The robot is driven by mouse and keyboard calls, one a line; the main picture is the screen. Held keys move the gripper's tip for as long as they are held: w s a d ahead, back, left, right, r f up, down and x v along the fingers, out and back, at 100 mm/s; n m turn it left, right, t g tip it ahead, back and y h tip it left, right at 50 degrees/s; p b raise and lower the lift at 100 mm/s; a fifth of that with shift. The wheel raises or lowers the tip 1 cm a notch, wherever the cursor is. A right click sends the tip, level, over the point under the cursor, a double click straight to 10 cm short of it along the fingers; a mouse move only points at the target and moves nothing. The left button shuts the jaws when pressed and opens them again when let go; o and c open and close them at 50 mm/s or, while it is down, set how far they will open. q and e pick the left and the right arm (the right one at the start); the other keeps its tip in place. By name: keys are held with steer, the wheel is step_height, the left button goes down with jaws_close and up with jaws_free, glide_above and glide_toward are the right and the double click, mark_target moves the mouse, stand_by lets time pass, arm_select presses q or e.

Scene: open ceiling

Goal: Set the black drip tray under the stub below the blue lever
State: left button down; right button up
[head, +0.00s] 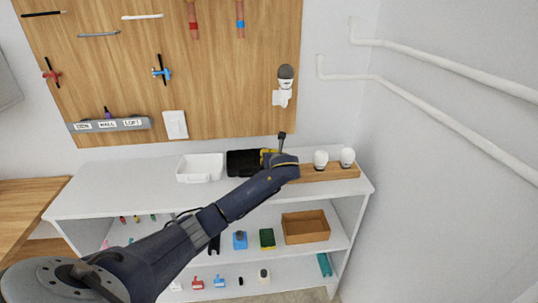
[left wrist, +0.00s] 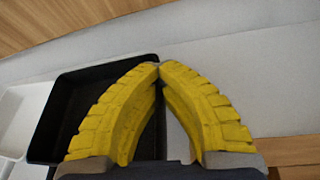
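The black drip tray (head: 242,163) lies on the white top shelf, below the wooden panel. It also shows in the left wrist view (left wrist: 62,105), with its right wall running between my fingers. My left gripper (head: 269,156) is at the tray's right end. Its yellow fingers (left wrist: 158,70) are closed together, one inside the tray and one outside, pinching the right wall; the contact is partly hidden. The blue lever (head: 160,72) is on the panel, left of the tray and higher, with a dark upright piece at it. A separate stub cannot be made out clearly. My right gripper is out of view.
A white tray (head: 200,168) stands just left of the black one. A wooden strip with two white bulbs (head: 346,157) is to the right. A red lever (head: 51,74) and a labelled grey rail (head: 110,125) are on the panel. The shelf top at left is clear.

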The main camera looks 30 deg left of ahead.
arm_select(q)
steer(key=c, duration=2.2)
jaws_free()
steer(key=shift+f, duration=0.45)
steer(key=c, duration=1.6)
jaws_free()
steer(key=shift+d, duration=0.1)
steer(key=shift+r, duration=0.15)
steer(key=v, duration=0.8)
steer(key=r+v, duration=0.1)
steer(key=v, duration=0.3)
